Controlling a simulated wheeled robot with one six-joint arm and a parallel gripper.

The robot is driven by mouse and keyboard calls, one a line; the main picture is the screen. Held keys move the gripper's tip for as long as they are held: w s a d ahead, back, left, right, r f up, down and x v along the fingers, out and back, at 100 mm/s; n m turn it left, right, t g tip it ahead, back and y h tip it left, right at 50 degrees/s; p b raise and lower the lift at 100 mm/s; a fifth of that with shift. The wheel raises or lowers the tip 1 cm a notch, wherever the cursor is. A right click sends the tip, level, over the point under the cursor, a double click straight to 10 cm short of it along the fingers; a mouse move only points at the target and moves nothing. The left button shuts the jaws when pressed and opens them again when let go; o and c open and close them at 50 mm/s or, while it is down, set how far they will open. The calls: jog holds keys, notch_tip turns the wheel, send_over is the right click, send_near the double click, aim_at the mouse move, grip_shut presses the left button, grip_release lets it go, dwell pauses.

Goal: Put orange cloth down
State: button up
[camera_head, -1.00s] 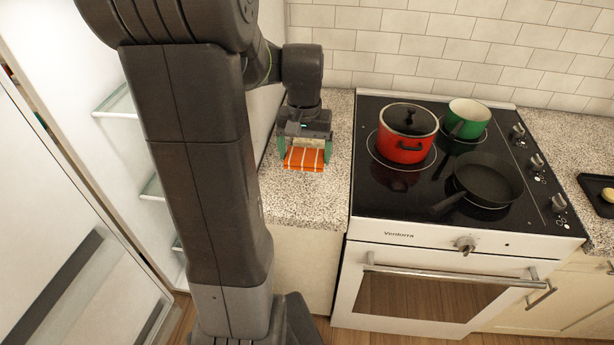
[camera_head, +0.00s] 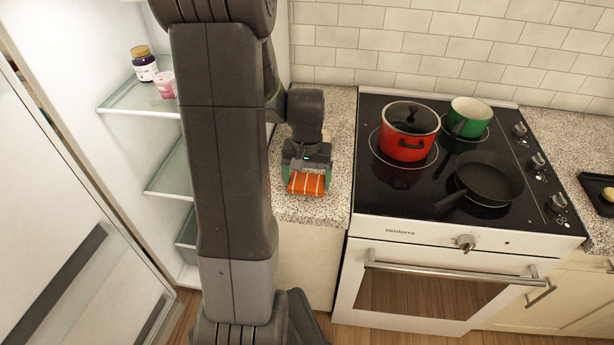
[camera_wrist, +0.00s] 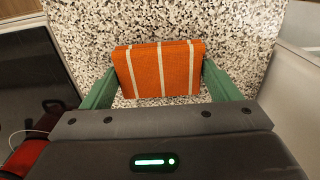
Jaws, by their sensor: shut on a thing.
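The orange cloth (camera_head: 307,184) is folded, with thin white stripes, and sits at the speckled counter left of the stove. It also shows in the wrist view (camera_wrist: 160,70), between the two green fingers. My gripper (camera_head: 306,178) is shut on the orange cloth, with a finger at each side of it. The gripper points down at the counter. The cloth is at or very close to the counter surface; I cannot tell whether it touches.
The speckled counter (camera_head: 312,208) is bare around the cloth. The stove (camera_head: 400,203) to the right carries a red pot (camera_head: 402,146), a green pot (camera_head: 468,128) and a black pan (camera_head: 488,184). An open fridge with glass shelves (camera_head: 150,100) stands to the left.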

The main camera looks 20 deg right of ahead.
aim_at(307, 181)
jog(key=shift+f, duration=0.25)
jog(key=o, duration=0.8)
jog(key=shift+r, duration=0.1)
jog(key=shift+c, duration=0.2)
notch_tip(307, 181, up, 12)
jog(key=shift+r, duration=0.2)
jog(key=shift+f, duration=0.1)
jog(key=shift+f, duration=4.2)
